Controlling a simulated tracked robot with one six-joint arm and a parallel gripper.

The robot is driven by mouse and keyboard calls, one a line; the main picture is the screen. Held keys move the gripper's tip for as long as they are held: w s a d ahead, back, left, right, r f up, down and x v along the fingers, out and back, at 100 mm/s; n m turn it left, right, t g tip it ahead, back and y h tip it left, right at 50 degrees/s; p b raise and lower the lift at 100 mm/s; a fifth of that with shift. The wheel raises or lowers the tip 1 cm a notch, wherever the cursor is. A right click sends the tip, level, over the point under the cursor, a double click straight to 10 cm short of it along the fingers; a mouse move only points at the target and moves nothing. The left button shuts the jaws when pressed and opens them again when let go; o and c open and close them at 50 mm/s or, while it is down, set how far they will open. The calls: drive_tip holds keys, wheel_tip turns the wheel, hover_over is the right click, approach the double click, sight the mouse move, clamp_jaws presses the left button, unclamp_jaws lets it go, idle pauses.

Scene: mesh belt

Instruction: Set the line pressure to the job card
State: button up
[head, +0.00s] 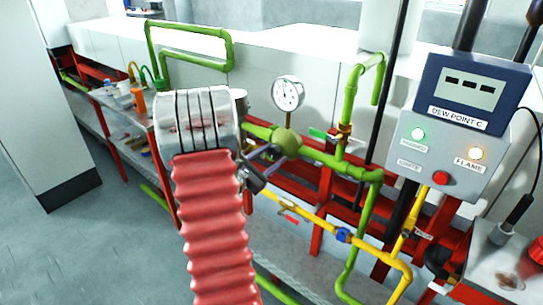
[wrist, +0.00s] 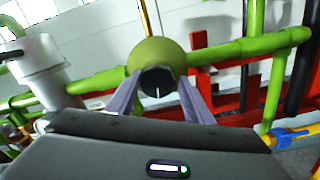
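The round pressure gauge (head: 288,94) has a white dial and stands above the green air pipe; its reading is too small to make out. Below it an olive-green rounded regulator knob (head: 287,142) sits on the pipe. My gripper (head: 284,150) is at the knob, coming from the front left. In the wrist view the two grey fingers (wrist: 160,88) lie on either side of the knob (wrist: 157,52), whose dark front face shows between them. The fingertips look very close to its sides, but contact is unclear. I see no job card in either view.
A panel (head: 450,150) labelled DEW POINT C, with dashes on its display, lit lamps and a red button, stands at right. Yellow pipe (head: 330,230) with a blue fitting runs below the green pipe. Red frame bars are close behind. Open floor (head: 80,250) lies at left.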

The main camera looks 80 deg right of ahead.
drive_tip(key=o, duration=0.3)
drive_tip(key=shift+w+a, duration=0.3)
drive_tip(key=v, duration=1.3)
drive_tip(key=shift+s+a, duration=0.1)
drive_tip(key=shift+s, duration=0.05)
